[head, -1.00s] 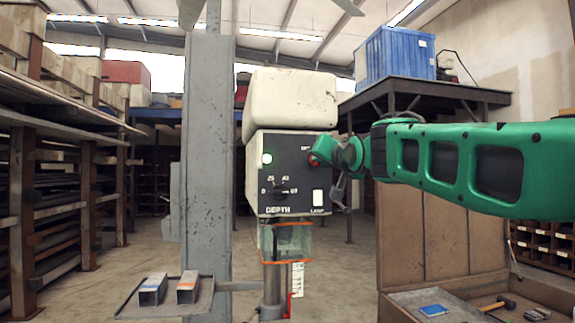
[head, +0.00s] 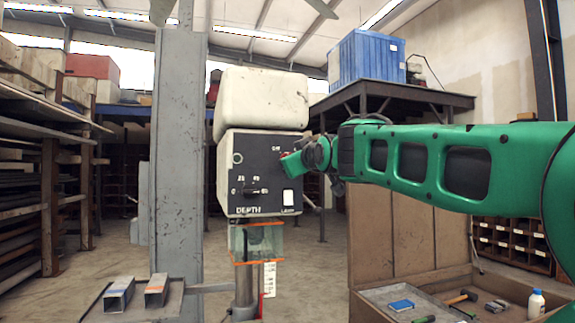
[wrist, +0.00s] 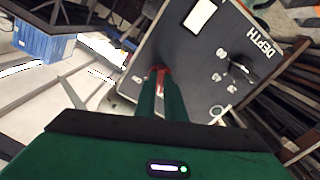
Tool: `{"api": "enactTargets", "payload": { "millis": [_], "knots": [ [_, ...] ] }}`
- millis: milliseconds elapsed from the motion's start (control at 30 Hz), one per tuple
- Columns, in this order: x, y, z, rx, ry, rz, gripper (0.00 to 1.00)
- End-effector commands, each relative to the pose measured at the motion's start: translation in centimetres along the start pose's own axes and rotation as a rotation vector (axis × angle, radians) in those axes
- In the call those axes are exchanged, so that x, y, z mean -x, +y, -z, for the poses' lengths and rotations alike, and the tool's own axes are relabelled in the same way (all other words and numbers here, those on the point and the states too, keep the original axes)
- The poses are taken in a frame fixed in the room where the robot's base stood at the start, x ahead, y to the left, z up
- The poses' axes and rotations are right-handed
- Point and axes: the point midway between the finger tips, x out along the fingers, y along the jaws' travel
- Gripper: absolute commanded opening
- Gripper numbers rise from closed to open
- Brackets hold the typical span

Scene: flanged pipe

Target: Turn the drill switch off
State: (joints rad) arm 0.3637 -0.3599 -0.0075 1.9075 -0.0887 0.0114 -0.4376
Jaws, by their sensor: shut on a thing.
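The drill head (head: 262,145) has a dark control panel with a red switch (head: 291,164) at its upper right. My gripper (head: 300,160) reaches in from the right and is shut on the red switch. In the wrist view, the two green fingers (wrist: 163,82) close around the red switch (wrist: 160,70), hiding most of it. The switch's exact angle cannot be told. The round indicator light (head: 238,158) at the panel's left looks dark; it also shows in the wrist view (wrist: 216,110). A small label above the switch is partly readable.
The panel also has a depth knob (head: 250,192) and a white lamp switch (head: 288,197). A clear guard (head: 257,243) hangs below the head. A grey column (head: 178,160) stands left. A tool bench (head: 380,297) stands at the lower right.

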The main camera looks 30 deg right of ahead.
Motion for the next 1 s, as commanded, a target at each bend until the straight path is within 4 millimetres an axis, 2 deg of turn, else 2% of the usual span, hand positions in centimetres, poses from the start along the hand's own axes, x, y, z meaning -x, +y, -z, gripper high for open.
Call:
{"api": "enactTargets", "payload": {
  "millis": [400,1000],
  "knots": [
    [0.02,-0.29,0.17,0.277,0.004,0.005,0.00],
    [0.01,-0.45,0.20,0.363,0.005,0.008,0.00]
  ]
}}
